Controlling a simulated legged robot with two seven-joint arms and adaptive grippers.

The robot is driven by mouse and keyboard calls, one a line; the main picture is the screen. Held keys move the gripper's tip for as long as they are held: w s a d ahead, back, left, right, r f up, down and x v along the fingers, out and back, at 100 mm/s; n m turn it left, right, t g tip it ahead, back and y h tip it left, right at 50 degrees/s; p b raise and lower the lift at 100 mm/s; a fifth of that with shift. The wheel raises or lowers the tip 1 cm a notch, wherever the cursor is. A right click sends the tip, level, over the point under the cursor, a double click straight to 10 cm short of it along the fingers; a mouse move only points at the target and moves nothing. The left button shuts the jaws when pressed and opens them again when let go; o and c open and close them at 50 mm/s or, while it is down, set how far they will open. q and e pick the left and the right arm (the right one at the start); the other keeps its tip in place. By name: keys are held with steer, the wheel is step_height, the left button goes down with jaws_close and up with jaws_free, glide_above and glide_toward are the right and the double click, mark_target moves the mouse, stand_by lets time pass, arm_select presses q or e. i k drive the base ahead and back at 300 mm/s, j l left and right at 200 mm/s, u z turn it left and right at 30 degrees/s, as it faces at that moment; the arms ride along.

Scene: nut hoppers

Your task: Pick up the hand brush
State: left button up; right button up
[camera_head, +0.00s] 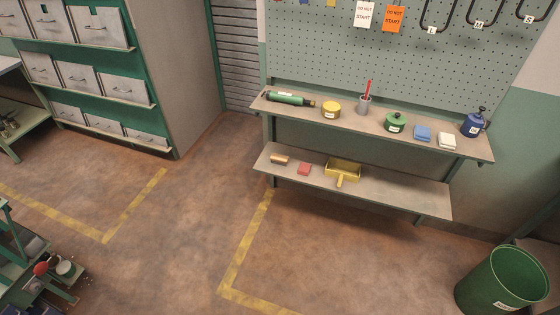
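A small tan, wood-coloured piece (279,159) lies at the left end of the lower wall shelf (400,195). It looks like the hand brush, but it is too small to make out bristles for certain. A red block (304,169) lies just right of it, and a yellow dustpan (343,170) with its handle towards the front lies further right. Neither of my grippers shows in the head view.
The upper shelf (360,126) above holds a green cylinder (288,98), tins, cloths and a blue can (473,124). A green bin (500,282) stands at the lower right. Drawer cabinets (90,75) stand left. The floor before the shelves is clear.

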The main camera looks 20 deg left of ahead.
mark_target(281, 160)
steer(key=u, duration=5.45)
steer(key=z, duration=4.8)
steer(key=i+l+z, duration=0.1)
steer(key=i, duration=0.25)
steer(key=i+l+z, duration=0.1)
steer(key=i, duration=0.25)
steer(key=l, duration=0.1)
